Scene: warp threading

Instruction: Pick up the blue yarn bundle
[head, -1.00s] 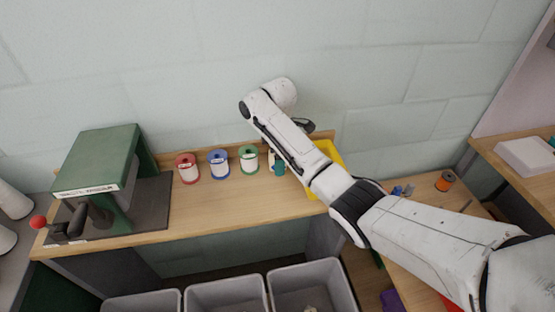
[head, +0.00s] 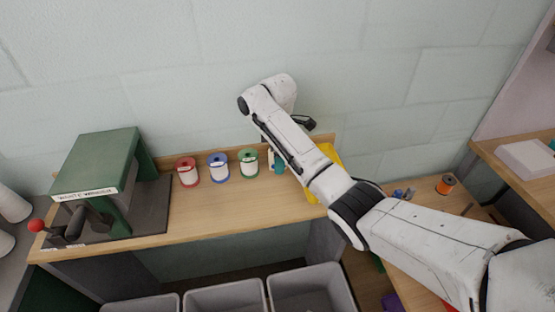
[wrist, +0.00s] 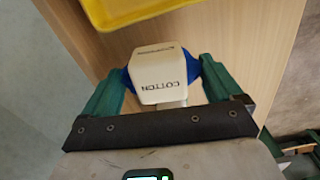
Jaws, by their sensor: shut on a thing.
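The blue yarn bundle (wrist: 160,88) shows in the wrist view as blue yarn sticking out on both sides of a white wrap printed COTTON. My gripper (wrist: 164,70) is shut on it, with a green finger pressing each blue side. Wooden shelf surface lies behind the bundle; I cannot tell how far above it the bundle is. In the head view my gripper (head: 279,166) is mostly hidden behind my arm, at the right part of the shelf. Only a bit of teal finger shows, and the bundle cannot be made out there.
A yellow tray (head: 331,156) is just right of my gripper. Red (head: 187,171), blue (head: 218,167) and green (head: 249,162) labelled spools stand to the left. A green machine (head: 100,165) is at far left. Grey bins (head: 226,295) stand below the shelf.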

